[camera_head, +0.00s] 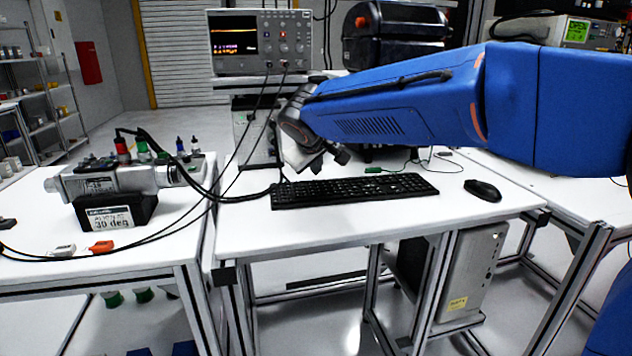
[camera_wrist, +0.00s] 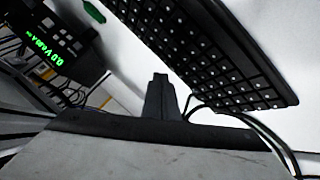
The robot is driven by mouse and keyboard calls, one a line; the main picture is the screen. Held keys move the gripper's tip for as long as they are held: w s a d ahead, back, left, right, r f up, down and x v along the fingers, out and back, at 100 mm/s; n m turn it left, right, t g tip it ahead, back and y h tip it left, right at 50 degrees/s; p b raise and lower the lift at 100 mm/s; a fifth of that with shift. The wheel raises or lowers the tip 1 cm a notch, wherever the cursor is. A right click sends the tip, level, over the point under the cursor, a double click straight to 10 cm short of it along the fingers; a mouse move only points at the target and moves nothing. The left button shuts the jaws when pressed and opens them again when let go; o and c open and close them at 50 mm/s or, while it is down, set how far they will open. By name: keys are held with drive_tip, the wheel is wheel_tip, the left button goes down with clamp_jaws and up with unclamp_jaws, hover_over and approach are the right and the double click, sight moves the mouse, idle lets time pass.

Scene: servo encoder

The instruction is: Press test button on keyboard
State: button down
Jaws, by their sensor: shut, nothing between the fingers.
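A black keyboard (camera_head: 352,190) lies on the white middle table. In the wrist view the keyboard (camera_wrist: 205,45) fills the upper right, its rows of keys running diagonally. No key can be picked out as the test button.
A black mouse (camera_head: 483,190) lies right of the keyboard. An oscilloscope (camera_head: 262,42) stands behind, with black cables (camera_head: 232,172) running down left of the keyboard. A grey servo unit (camera_head: 122,180) sits on the left table. A green-digit display (camera_wrist: 45,47) shows in the wrist view.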

drive_tip(key=shift+f, duration=0.25)
drive_tip(key=shift+f, duration=0.15)
drive_tip(key=shift+f, duration=0.4)
idle(0.9)
drive_tip(key=shift+r, duration=0.8)
drive_tip(key=shift+r, duration=0.15)
wheel_tip(320, 180, up, 5)
drive_tip(key=shift+f, duration=0.15)
idle(0.6)
drive_tip(key=shift+s, duration=0.15)
idle(0.4)
